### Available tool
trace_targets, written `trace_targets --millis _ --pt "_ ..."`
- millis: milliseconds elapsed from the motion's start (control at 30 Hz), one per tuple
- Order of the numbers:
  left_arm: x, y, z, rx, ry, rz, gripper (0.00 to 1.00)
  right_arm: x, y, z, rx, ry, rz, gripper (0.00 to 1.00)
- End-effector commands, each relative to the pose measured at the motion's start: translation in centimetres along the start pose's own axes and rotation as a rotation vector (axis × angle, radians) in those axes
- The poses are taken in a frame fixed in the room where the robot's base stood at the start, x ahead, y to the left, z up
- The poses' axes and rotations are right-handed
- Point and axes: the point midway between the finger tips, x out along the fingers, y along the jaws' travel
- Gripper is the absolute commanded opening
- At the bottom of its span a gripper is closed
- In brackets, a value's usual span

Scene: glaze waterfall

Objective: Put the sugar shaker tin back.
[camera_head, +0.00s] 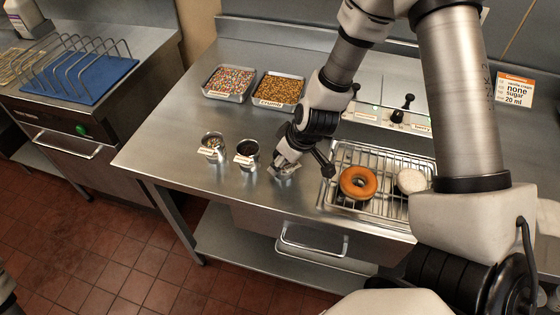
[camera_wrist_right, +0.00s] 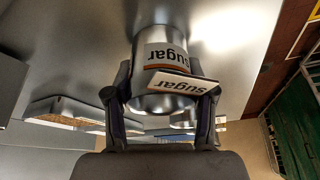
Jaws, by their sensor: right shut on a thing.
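The sugar shaker tin (camera_wrist_right: 160,103) is a shiny metal cylinder with a "sugar" label and a second "sugar" tag. It fills the middle of the right wrist view between the two fingers of my right gripper (camera_wrist_right: 165,80), which is shut on it. In the head view my right gripper (camera_head: 285,163) is low over the counter, at the right end of a row with two other tins. The tin is mostly hidden there by the gripper, and I cannot tell whether it touches the counter. My left gripper is not in view.
Two labelled metal tins (camera_head: 212,146) (camera_head: 247,153) stand to the left of my gripper. Trays of sprinkles (camera_head: 229,81) and crumb (camera_head: 279,90) lie behind.

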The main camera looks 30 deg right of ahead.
Motion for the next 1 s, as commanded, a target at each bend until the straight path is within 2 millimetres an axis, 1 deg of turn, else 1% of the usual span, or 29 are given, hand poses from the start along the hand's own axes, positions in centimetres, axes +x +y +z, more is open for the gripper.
trace_targets --millis 133,300,333,400,667,767,867,967,1000 --pt "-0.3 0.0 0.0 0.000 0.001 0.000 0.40 -0.1 0.0 0.0 0.001 -0.003 -0.001 0.08" --pt "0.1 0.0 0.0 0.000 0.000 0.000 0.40 0.4 0.0 0.2 0.001 -0.004 -0.001 0.08" --pt "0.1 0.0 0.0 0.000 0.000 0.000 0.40 0.4 0.0 0.2 0.002 -0.004 -0.001 0.57" --pt "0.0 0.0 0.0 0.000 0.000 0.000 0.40 0.3 0.0 0.2 0.002 -0.003 -0.001 0.79" --pt "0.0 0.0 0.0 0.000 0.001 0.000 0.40 0.3 0.0 0.2 0.001 -0.003 -0.001 0.79" --pt "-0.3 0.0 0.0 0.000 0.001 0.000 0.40 -0.2 0.0 0.0 0.001 -0.002 -0.001 0.79" --pt "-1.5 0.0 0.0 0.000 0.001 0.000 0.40 -1.7 0.0 -0.2 0.003 -0.002 -0.001 0.79" --pt "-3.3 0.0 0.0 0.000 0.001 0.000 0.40 -4.2 0.0 -0.4 0.005 -0.001 -0.002 0.79" --pt "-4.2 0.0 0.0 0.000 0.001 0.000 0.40 -5.5 0.0 -0.5 0.006 -0.001 -0.002 0.79"
